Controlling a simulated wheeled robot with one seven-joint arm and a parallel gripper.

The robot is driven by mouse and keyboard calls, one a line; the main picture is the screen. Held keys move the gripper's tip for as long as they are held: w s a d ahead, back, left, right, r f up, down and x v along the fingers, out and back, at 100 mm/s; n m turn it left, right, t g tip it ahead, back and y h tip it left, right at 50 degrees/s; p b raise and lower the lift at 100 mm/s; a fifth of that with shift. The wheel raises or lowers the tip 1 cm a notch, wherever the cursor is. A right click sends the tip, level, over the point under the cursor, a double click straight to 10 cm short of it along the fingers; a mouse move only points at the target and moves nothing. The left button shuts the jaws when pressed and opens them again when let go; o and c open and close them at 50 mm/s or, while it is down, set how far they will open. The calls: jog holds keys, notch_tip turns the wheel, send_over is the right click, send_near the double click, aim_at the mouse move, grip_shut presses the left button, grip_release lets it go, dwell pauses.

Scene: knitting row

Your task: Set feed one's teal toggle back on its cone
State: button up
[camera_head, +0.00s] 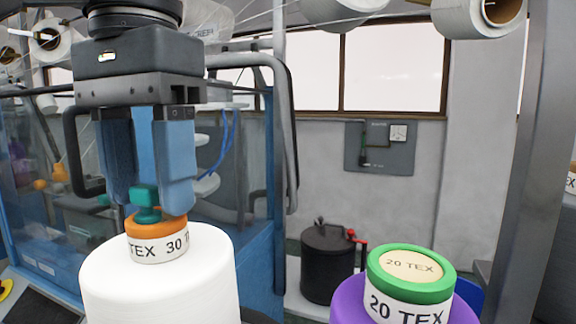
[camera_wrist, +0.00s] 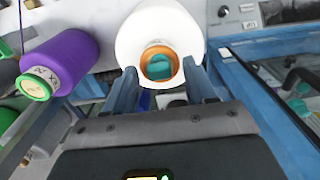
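A teal toggle (camera_head: 146,203) stands on the orange top (camera_head: 152,228) of a white cone (camera_head: 165,280) whose band reads "TEX 30". In the wrist view the toggle (camera_wrist: 160,68) shows inside the orange ring of the white cone (camera_wrist: 135,42). My gripper (camera_head: 148,208) is right above the cone, pointing down, with one finger on either side of the toggle. In the wrist view my gripper (camera_wrist: 160,70) has a gap between each finger and the toggle, so it looks open. The toggle's underside is hidden.
A purple cone (camera_head: 345,303) with a green top (camera_head: 410,275) marked "20 TEX" stands to the right. A dark round canister (camera_head: 327,265) is behind, on the floor. A grey metal post (camera_head: 520,180) stands at right. Blue machine panels (camera_head: 235,190) lie behind my gripper.

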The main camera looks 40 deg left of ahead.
jog(key=shift+r, duration=0.15)
notch_tip(320, 180, up, 8)
jog(key=shift+f, duration=0.2)
dwell(0.4)
dwell(0.4)
